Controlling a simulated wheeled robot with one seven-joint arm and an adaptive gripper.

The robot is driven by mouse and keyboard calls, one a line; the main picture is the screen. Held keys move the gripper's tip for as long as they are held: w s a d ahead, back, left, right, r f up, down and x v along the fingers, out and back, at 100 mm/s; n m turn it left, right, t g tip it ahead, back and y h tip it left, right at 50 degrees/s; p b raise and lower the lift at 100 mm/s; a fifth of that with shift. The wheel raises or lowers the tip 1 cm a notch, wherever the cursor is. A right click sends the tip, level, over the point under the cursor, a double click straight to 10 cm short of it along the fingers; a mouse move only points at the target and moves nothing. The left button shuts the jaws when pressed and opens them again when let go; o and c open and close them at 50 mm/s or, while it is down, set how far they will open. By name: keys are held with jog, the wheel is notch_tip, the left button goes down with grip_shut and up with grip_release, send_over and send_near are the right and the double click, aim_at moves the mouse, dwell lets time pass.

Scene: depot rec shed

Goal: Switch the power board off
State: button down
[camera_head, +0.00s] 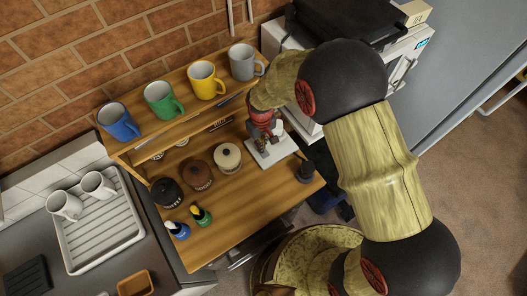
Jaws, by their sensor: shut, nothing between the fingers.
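A pale, flat object (278,155), which looks like the power board, lies on the wooden counter at its right side. My gripper (264,144) is over this pale object, with its fingers pointing down and shut on nothing. The gripper and my arm hide part of the object. I cannot make out a switch or its position, nor whether the fingertips touch the surface.
Several mugs, including a grey one (243,62) near my arm, stand on the raised shelf. A cream lidded pot (228,157) stands left of my gripper, beside a brown pot (198,175). A small dark object (306,172) stands to the right. The counter's front middle is clear.

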jog(key=shift+f+b, duration=0.35)
jog(key=shift+f, duration=0.3)
dwell(0.4)
jog(key=shift+s, duration=0.1)
jog(key=shift+r+p, duration=2.15)
jog(key=shift+r, duration=1.4)
jog(key=shift+m+g+h, duration=0.3)
jog(key=shift+g, duration=0.2)
jog(key=s, duration=0.1)
jog(key=s+d, duration=0.2)
jog(key=shift+s+f, duration=0.35)
jog(key=shift+s, duration=0.05)
jog(key=s+d+r+m+t+b, duration=0.3)
jog(key=s+d+r+b, duration=0.3)
jog(key=d+r, duration=0.4)
jog(key=s+d+r+m+t+b, duration=0.3)
jog(key=s+d+r+b, duration=0.4)
jog(key=d+r, duration=0.4)
jog(key=shift+s+r+m+t, duration=0.35)
jog(key=shift+s+r, duration=0.25)
jog(key=shift+r, duration=0.25)
